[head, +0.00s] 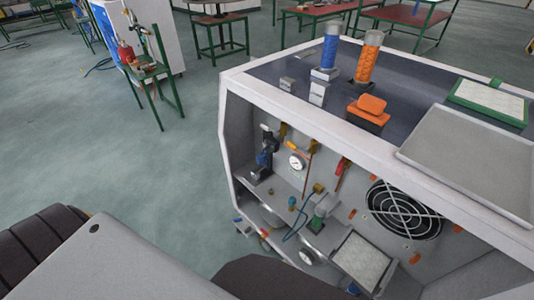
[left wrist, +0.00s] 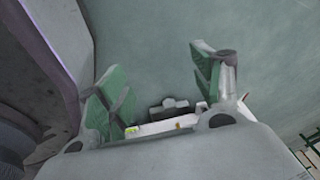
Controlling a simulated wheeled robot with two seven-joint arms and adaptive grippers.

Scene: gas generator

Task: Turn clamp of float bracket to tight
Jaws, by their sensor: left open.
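I cannot pick out the float bracket or its clamp with certainty. In the head view, the open front of the grey generator cabinet (head: 232,140) shows a blue and black fitting (head: 265,158) at the left, beside a round gauge (head: 297,162). A green and grey fitting (head: 321,207) with a blue hose stands lower down. In the left wrist view my left gripper (left wrist: 157,78) is open and empty, its green-padded fingers wide apart. Beyond them are a white surface and a small dark grey part (left wrist: 170,106), too small to identify. My right gripper is in neither view.
On the cabinet top stand a blue cylinder (head: 330,48), an orange cylinder (head: 368,60), an orange block (head: 370,108) and a grey tray (head: 475,155). A round fan grille (head: 405,210) is inside at right. Open green floor (head: 120,180) lies left of the cabinet.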

